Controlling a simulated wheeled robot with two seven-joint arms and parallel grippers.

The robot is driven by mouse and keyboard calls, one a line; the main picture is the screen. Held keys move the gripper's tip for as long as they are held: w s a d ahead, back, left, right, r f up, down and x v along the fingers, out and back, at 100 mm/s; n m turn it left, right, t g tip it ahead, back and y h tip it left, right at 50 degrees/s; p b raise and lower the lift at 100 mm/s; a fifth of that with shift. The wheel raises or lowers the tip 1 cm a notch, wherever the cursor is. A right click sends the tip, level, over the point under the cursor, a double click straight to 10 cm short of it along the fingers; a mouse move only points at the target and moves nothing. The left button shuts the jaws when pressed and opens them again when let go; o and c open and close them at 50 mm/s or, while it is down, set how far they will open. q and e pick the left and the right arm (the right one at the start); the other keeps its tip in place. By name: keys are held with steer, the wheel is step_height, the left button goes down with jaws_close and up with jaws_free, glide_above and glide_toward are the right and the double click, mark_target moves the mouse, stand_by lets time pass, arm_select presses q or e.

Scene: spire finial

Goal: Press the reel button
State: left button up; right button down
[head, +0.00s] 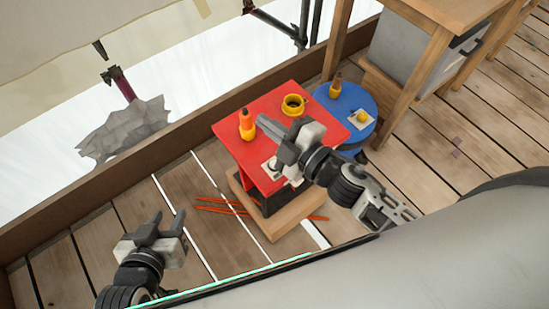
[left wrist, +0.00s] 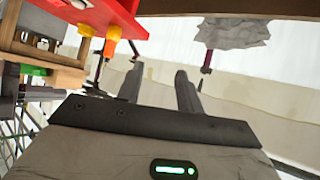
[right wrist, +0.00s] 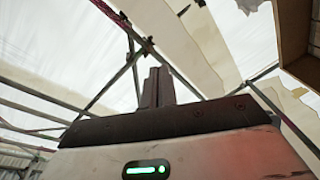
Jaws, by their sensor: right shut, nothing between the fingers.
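A white plate (head: 267,166) with a dark part on it lies on the red table (head: 225,130), partly hidden under my right gripper (head: 265,124). A yellow button-like knob on a white plate (head: 361,118) sits on the blue round stool (head: 338,107). I cannot tell which of these is the reel button. My right gripper is shut and empty above the red table; its fingers also lie together in the right wrist view (right wrist: 157,85). My left gripper (head: 160,222) is open and empty, low at the left, apart from the table; its spread fingers show in the left wrist view (left wrist: 158,88).
An orange and yellow bottle-like piece (head: 335,87) stands on the stool. Orange sticks (head: 220,206) lie on the planks. A wooden bench (head: 425,30) stands at the upper right.

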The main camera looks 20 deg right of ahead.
arm_select(q)
steer(key=shift+a+r+p, duration=0.3)
steer(key=shift+r+p, duration=0.25)
steer(key=shift+p, duration=0.6)
arm_select(e)
step_height(320, 180, down, 9)
steer(key=w+d+n+g, duration=0.2)
steer(key=n+g, duration=0.8)
steer(key=n, duration=1)
steer(key=shift+d+h, duration=0.4)
steer(key=shift+d, duration=0.05)
